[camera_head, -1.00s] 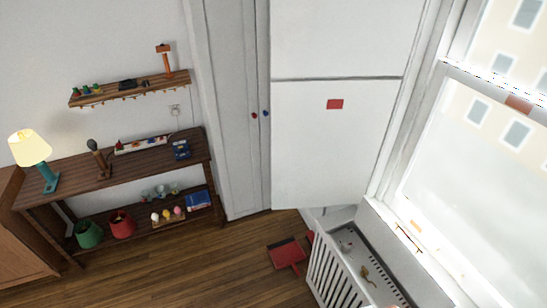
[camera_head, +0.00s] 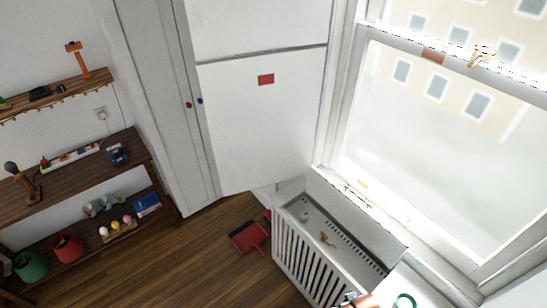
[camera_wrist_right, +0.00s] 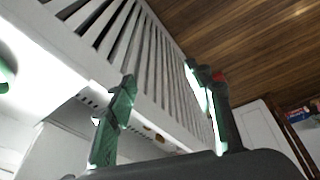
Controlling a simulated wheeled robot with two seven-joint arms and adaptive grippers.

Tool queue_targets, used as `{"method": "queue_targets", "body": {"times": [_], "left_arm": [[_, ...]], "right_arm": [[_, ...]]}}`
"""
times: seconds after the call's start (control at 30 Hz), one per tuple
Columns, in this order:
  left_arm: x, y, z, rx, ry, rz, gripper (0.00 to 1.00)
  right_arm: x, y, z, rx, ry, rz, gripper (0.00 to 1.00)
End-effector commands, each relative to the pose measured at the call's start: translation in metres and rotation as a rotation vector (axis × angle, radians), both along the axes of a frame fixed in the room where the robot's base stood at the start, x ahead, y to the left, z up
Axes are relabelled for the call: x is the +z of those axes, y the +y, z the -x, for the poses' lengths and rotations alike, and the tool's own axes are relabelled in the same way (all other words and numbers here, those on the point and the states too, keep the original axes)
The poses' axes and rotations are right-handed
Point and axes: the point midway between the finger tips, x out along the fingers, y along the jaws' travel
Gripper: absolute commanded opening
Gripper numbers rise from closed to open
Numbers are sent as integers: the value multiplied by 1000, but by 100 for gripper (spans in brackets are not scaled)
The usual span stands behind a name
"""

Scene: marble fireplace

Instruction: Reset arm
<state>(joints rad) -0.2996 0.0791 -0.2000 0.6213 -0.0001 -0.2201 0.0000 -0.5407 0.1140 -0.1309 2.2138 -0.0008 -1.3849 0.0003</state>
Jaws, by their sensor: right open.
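My right gripper (camera_wrist_right: 168,78) shows in the right wrist view as two green-and-black fingers spread apart, with nothing between them. Behind the fingers is the white slatted radiator cover (camera_wrist_right: 150,50), which looks tilted in this view. The same radiator cover (camera_head: 290,255) stands under the window in the head view. I cannot clearly make out the right gripper in the head view. My left gripper is in neither view.
A red dustpan (camera_head: 250,237) lies on the wooden floor (camera_head: 205,262). Small items lie on the radiator cover's top. A white cabinet (camera_head: 262,125) fills the corner.

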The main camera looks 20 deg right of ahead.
Motion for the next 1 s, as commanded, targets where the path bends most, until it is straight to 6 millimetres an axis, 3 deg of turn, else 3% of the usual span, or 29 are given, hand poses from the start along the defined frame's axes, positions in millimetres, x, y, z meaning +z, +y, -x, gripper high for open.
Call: {"method": "queue_targets", "body": {"times": [0.03, 0.17, 0.37, 0.5, 0.7, 0.83, 1.0], "left_arm": [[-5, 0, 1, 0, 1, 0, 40], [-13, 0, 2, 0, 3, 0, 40], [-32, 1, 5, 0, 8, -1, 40], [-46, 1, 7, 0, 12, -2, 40], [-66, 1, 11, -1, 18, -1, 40], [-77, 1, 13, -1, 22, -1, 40], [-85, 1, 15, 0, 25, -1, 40]], "right_arm": [[-21, 1, -1, 3, 10, -2, 47], [-74, 3, 0, 11, 30, -7, 47], [-198, 9, 20, 29, 77, -17, 47], [-285, 12, 53, 44, 112, -22, 47], [-390, 15, 124, 68, 163, -28, 47], [-436, 15, 174, 81, 191, -30, 47], [-466, 13, 221, 95, 214, -31, 47]]}}
